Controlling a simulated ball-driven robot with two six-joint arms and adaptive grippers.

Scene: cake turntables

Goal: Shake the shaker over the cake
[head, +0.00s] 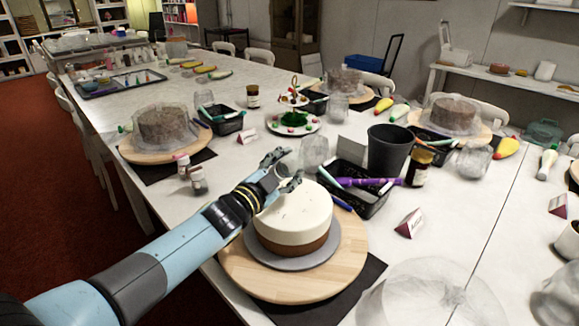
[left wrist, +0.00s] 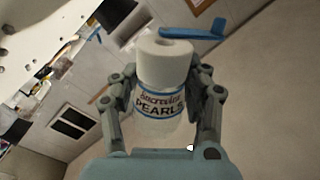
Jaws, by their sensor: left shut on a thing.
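The cake (head: 295,222) has a white upper part and a brown lower band. A few small dark specks show on its top. It stands on a grey disc (head: 290,262) on a round wooden turntable (head: 345,272). My left gripper (head: 283,170) is above the back left part of the cake. In the left wrist view, the gripper (left wrist: 160,92) is shut on the shaker (left wrist: 162,102), a clear jar with a white top and a label reading "PEARLS". I cannot make out the shaker in the head view. My right gripper is out of view.
Behind the cake are a black tray (head: 362,208) with pens, a dark cup (head: 390,151) and a glass jar (head: 314,152). A clear dome (head: 432,292) is at the front right. Other covered cakes (head: 163,125) are farther back.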

